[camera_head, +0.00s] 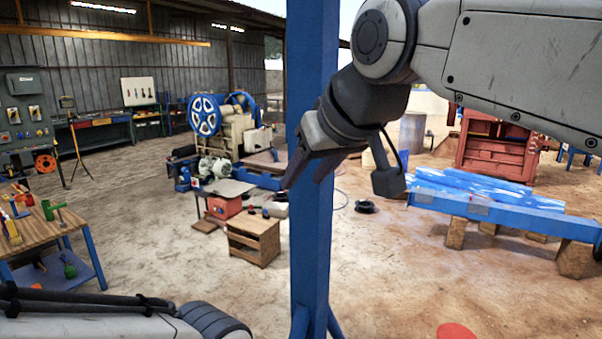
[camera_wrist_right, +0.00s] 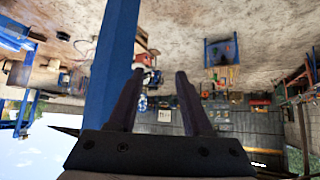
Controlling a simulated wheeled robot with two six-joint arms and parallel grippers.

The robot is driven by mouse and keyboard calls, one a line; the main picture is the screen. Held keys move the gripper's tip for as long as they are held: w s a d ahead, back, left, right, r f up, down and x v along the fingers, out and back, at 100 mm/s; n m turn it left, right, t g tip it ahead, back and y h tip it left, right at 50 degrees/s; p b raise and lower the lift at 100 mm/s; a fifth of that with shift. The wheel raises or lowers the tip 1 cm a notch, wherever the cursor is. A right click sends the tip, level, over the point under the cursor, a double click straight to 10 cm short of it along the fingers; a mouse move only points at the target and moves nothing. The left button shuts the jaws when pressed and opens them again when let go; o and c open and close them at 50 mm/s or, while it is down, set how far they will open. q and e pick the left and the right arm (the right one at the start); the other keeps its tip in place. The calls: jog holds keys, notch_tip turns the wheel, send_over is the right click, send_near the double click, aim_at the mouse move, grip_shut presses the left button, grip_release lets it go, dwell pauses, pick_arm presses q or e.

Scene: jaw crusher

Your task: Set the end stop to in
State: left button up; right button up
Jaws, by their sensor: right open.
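I cannot make out an end stop in either view. The jaw crusher with its blue spoked flywheels (camera_head: 205,115) and cream body stands mid-floor, left of the blue post, well apart from my grippers. My right gripper (camera_head: 303,182) is raised in front of the blue post (camera_head: 313,230), its fingers pointing down and left. The right wrist view, which is upside down, shows its two dark fingers (camera_wrist_right: 160,76) apart with nothing between them. My left arm crosses the bottom left corner; its gripper is out of view.
A wooden workbench (camera_head: 35,230) with tools is at the left, below an electrical panel (camera_head: 22,95). A small wooden cabinet (camera_head: 253,240) stands mid-floor. A blue beam frame (camera_head: 500,208) on wooden blocks and a red machine (camera_head: 495,145) are at the right. Foreground floor is mostly clear.

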jog(key=s+f+n+g, duration=0.1)
jog(key=s+f+g, duration=0.1)
jog(key=s+f, duration=0.4)
jog(key=s+f+g+h, duration=0.1)
jog(key=s+f+g, duration=0.2)
jog(key=f, duration=1.1)
jog(key=s+f+n+g+h+b, duration=0.1)
jog(key=s+f+g, duration=0.1)
jog(key=s+f, duration=0.7)
jog(key=shift+s+d+f+n+g, duration=0.3)
jog(key=shift+s+f+g, duration=0.1)
jog(key=shift+f, duration=0.5)
jog(key=shift+s+d+f+h, duration=0.2)
jog(key=shift+s+f+h, duration=0.1)
jog(key=shift+s+f, duration=0.2)
jog(key=c, duration=0.4)
jog(key=shift+s+d+f, duration=0.1)
jog(key=shift+s+f, duration=0.05)
jog(key=shift+s, duration=0.05)
grip_shut()
